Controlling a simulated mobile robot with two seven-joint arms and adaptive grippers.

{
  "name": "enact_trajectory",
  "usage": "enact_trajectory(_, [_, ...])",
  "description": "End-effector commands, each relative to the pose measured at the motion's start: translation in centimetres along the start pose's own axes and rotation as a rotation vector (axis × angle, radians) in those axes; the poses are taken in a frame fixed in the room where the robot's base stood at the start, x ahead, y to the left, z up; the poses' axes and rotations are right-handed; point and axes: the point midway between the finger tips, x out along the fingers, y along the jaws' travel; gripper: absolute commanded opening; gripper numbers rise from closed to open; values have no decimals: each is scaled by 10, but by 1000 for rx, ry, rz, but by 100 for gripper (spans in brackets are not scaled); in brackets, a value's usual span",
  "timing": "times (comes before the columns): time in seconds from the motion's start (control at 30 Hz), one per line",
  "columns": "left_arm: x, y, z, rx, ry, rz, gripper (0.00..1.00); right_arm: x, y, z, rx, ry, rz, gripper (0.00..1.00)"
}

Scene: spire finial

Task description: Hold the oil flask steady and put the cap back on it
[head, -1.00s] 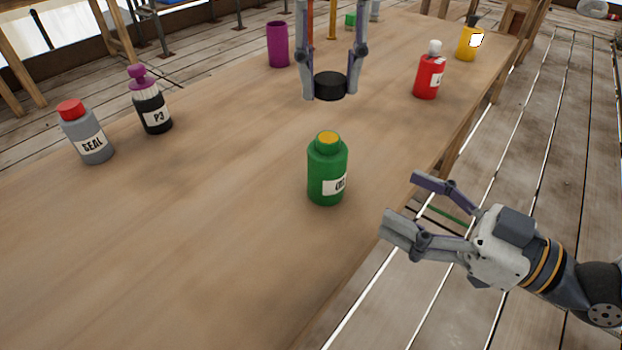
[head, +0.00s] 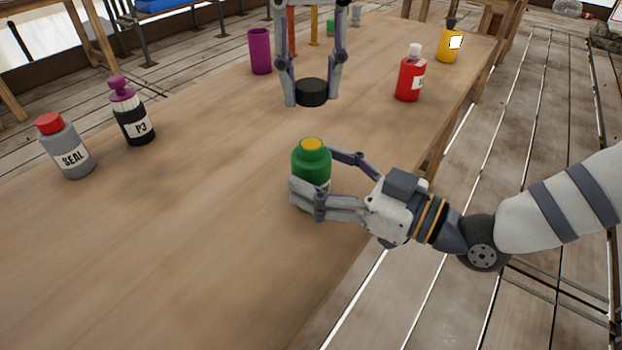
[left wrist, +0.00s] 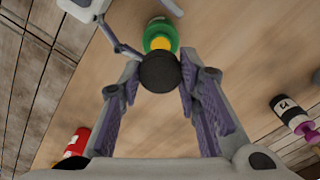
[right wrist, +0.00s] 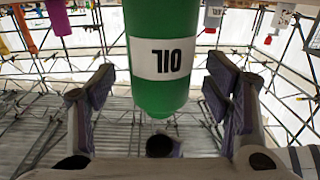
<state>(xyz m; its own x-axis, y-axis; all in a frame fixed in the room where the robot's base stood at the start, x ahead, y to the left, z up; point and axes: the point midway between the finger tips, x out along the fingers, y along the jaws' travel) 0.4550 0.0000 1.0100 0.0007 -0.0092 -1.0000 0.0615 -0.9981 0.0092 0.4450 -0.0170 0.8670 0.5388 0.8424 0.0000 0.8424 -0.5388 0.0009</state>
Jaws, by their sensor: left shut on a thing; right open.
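The green oil flask (head: 311,161) stands upright on the wooden table with its yellow top uncovered. In the right wrist view the flask (right wrist: 163,90) shows its label "OIL" between my open fingers. My right gripper (head: 312,172) is open around the flask, one finger in front and one behind; I see gaps beside it in the wrist view. My left gripper (head: 312,98) is shut on the black cap (head: 312,92) and holds it above the table, behind and above the flask in the head view. The cap (left wrist: 160,72) also shows between the fingers in the left wrist view.
A red bottle (head: 409,78) and a yellow bottle (head: 448,45) stand near the table's right edge. A purple cup (head: 260,52) stands at the back. A black bottle (head: 135,122) and a grey bottle (head: 66,150) stand at left. The front of the table (head: 180,250) is clear.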

Motion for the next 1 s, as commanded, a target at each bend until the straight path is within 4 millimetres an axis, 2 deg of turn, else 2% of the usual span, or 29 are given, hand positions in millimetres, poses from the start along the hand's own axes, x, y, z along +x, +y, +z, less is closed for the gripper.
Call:
enact_trajectory(0.33, [0, 0, 0, 0, 0, 0, 20, 5, 0, 0, 1, 0, -1, 71])
enact_trajectory(0.37, [0, 0, 0, 0, 0, 0, 20, 5, 0, 0, 1, 0, -1, 69])
enact_trajectory(0.67, [0, 0, 0, 0, 0, 0, 20, 5, 0, 0, 1, 0, -1, 1])
enact_trajectory(0.77, [3, 0, 0, 0, -1, 0, 20, 5, 0, 0, 1, 0, -1, 0])
enact_trajectory(1.0, [39, -1, 0, 0, -4, 0, 20, 5, 0, 0, 1, 0, -1, 0])
